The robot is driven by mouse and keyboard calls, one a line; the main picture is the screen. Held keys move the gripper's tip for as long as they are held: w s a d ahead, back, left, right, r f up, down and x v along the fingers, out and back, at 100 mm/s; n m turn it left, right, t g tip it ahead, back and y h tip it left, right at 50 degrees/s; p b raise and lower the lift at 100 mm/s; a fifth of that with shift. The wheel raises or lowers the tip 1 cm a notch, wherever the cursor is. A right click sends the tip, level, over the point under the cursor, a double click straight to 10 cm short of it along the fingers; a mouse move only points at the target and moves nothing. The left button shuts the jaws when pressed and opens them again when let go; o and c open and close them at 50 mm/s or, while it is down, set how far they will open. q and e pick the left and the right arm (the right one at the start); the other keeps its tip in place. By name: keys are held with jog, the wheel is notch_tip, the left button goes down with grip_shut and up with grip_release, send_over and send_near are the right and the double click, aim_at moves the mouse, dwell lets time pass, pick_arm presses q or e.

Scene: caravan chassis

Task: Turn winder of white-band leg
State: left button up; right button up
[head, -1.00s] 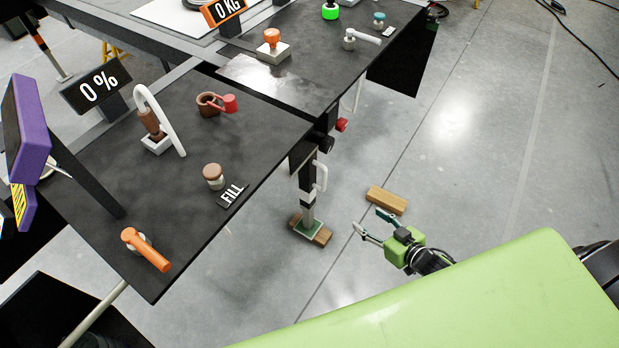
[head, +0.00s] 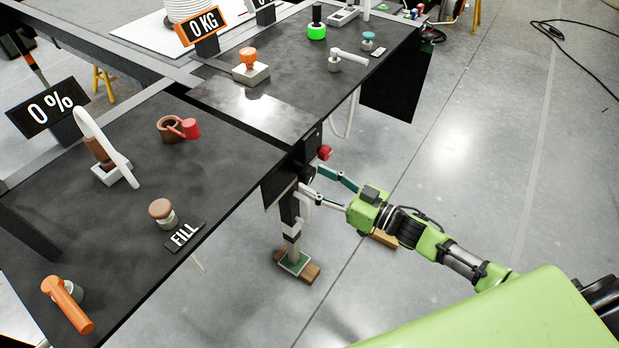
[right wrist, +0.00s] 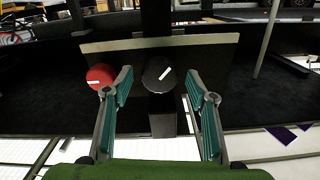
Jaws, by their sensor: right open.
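The leg (head: 289,212) with a white band (head: 291,238) stands below the black table edge, in the middle of the head view. Its foot rests on a green pad (head: 293,262) over a wooden block. My right gripper (head: 311,179) is open at the top of this leg, just below a red knob (head: 325,152). In the right wrist view, a dark round part (right wrist: 158,74) with a white mark lies between the open fingers (right wrist: 160,88). The red knob (right wrist: 100,76) is beside the left finger there. The winder's handle cannot be made out clearly. My left gripper is not in view.
The black table (head: 150,235) carries a brown-topped button by a FILL label (head: 185,236), an orange lever (head: 67,303), a red-handled part (head: 183,128) and a 0 % sign (head: 48,107). A loose wooden block (head: 384,239) lies under my right arm. The floor to the right is open.

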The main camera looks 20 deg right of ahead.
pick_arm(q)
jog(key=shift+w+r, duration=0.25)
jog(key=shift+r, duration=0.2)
pick_arm(e)
jog(key=shift+x, duration=1.4)
jog(key=c, duration=1.1)
jog(key=shift+n, duration=0.4)
